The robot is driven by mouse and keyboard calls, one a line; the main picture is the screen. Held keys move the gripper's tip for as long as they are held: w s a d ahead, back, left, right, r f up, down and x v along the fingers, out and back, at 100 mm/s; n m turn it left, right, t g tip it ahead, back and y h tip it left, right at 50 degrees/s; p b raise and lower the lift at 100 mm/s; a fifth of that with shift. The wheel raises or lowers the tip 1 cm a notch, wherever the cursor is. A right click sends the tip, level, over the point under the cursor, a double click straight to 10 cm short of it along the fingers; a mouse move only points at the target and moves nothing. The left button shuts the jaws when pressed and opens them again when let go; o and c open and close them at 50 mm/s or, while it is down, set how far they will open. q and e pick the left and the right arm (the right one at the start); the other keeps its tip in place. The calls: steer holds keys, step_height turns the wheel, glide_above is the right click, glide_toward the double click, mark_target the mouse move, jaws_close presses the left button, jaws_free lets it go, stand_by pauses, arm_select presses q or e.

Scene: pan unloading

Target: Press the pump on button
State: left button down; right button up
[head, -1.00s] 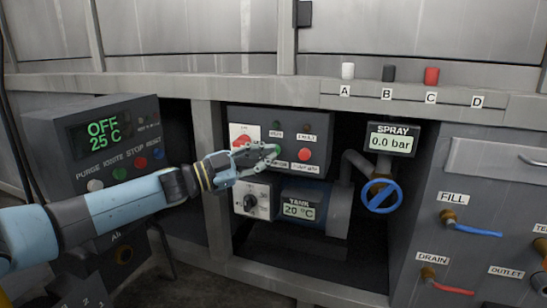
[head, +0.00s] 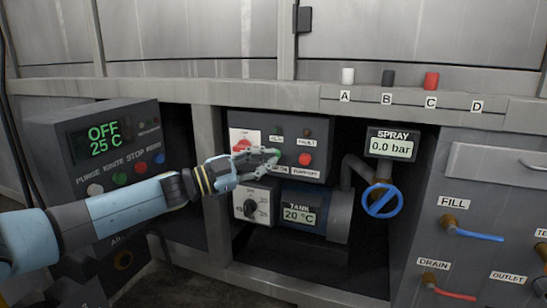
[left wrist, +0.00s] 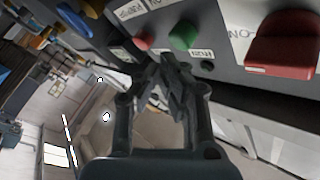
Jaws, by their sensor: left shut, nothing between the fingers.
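The pump panel (head: 318,139) is a dark grey box under the counter. Its green pump on button (head: 274,157) is partly hidden by my left gripper (head: 272,157) in the head view. The red pump off button (head: 305,159) is to its right. In the left wrist view the green button (left wrist: 184,35) shows clear, with the red pump off button (left wrist: 142,43) left of it. My left gripper (left wrist: 172,65) is shut and empty, with its fingertips close to the green button. I cannot tell whether they touch it. My right gripper is not in view.
A red rotary switch (head: 245,143) is left of the green button. Below are a selector knob (head: 250,208) and a tank display (head: 299,214) reading 20 °C. The spray gauge (head: 392,143) reads 0.0 bar, above a blue valve wheel (head: 381,200). A control box (head: 85,170) is at left.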

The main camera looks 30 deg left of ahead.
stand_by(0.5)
arm_select(q)
steer(key=shift+w+a, duration=0.1)
steer(key=shift+w, duration=0.3)
steer(key=shift+w+a+b, duration=0.15)
steer(key=shift+w+b, duration=0.3)
steer(key=shift+w, duration=0.05)
stand_by(0.6)
stand_by(0.3)
steer(key=shift+s+d+p, duration=0.25)
steer(key=shift+s+p, duration=0.45)
steer(key=shift+s, duration=0.25)
